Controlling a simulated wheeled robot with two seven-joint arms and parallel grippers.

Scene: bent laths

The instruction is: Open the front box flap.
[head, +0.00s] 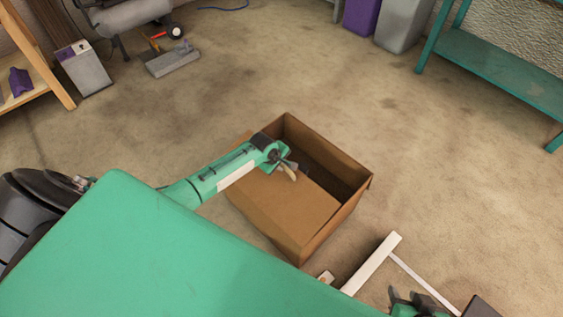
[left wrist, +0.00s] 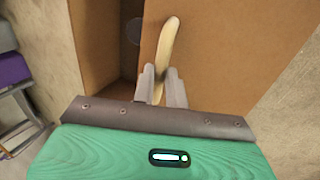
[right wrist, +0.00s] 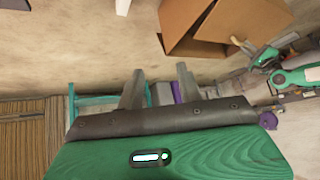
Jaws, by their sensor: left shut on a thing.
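An open-topped brown cardboard box (head: 335,232) stands on the floor in the head view. Its front flap (head: 285,208) lies across the near half of the opening, and the far half shows a dark inside. My left gripper (head: 284,165) is over the flap. It is shut on a pale, curved lath (left wrist: 168,45), which lies close over the brown cardboard in the left wrist view. Whether the lath touches the flap I cannot tell. My right gripper (right wrist: 158,72) is open and empty, away from the box (right wrist: 200,22), which shows at the top of the right wrist view.
A pale bar (head: 371,263) shows just right of the box's near corner. A teal bench (head: 500,70) stands at the right, and purple (head: 362,17) and grey (head: 403,22) bins at the back. A wooden shelf (head: 45,60) is at the far left. The floor behind the box is clear.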

